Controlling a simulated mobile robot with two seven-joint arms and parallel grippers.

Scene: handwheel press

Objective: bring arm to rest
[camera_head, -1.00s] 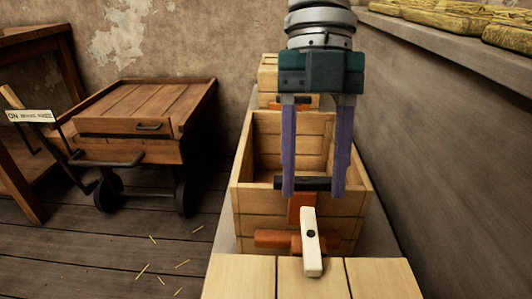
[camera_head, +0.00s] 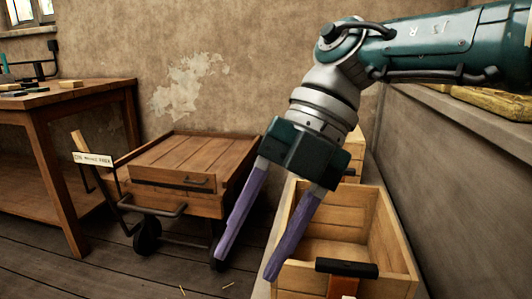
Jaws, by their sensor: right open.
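My right gripper (camera_head: 256,249) is at the middle of the view, its arm coming in from the upper right. Its two purple fingers are spread apart with nothing between them and point down to the lower left. The right-hand finger overlaps the left edge of an open wooden box (camera_head: 388,245) in the picture; I cannot tell whether they touch. The box looks empty inside and has a black bar handle (camera_head: 346,268) at its near side, above an orange part (camera_head: 342,288). My left gripper is not in view.
A wooden cart (camera_head: 185,168) with black wheels and a sign (camera_head: 92,159) stands to the left. A wooden workbench (camera_head: 75,97) is at the far left. A grey wall ledge (camera_head: 470,122) runs along the right. Some plank floor (camera_head: 90,262) at the lower left is clear.

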